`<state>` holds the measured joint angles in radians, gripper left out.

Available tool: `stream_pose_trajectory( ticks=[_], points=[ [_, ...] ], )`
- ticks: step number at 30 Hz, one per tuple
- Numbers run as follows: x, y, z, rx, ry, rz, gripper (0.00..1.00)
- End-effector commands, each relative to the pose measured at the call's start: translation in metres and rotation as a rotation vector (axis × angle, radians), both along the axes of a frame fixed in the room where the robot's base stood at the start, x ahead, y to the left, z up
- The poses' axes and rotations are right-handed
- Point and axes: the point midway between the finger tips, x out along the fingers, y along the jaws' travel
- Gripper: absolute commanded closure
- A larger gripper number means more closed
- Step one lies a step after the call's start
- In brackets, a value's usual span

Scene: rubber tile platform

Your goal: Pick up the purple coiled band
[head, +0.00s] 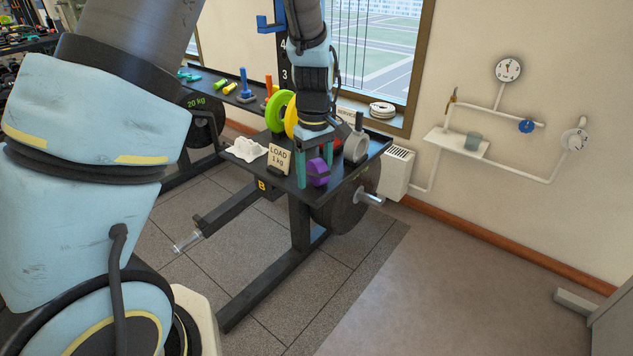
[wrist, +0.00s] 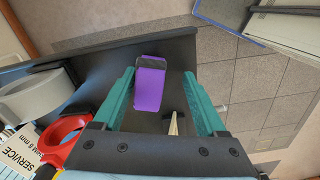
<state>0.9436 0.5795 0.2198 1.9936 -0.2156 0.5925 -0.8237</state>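The purple coiled band (head: 319,174) sits on the dark shelf top (head: 345,178) near its front edge. In the wrist view the band (wrist: 149,90) shows as a purple block with a dark strip at its far end. My gripper (head: 314,171) points down over the shelf, its teal fingers on either side of the band. In the wrist view my gripper (wrist: 159,74) is open, with the band between the fingers and a visible gap on each side. Whether the fingertips reach down beside the band is hard to tell.
A grey ring (head: 356,147) and a red ring (wrist: 66,138) stand close by on the shelf. A "LOAD 1 kg" card (head: 279,158) and white crumpled cloth (head: 246,149) lie left. Green and yellow discs (head: 279,111) stand behind. The floor in front is clear.

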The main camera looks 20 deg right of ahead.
Motion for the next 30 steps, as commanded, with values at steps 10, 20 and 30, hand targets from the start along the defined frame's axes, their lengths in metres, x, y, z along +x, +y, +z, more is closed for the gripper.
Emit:
stream_pose_trajectory(
  ticks=[10, 20, 30],
  points=[
    [0.0008, -0.0005, 0.001, -0.002, -0.001, 0.0, 0.66],
    [0.0009, -0.0007, 0.0012, -0.002, -0.003, 0.0, 1.0],
    [0.0009, -0.0008, 0.0014, -0.002, -0.003, 0.0, 1.0]
  ],
)
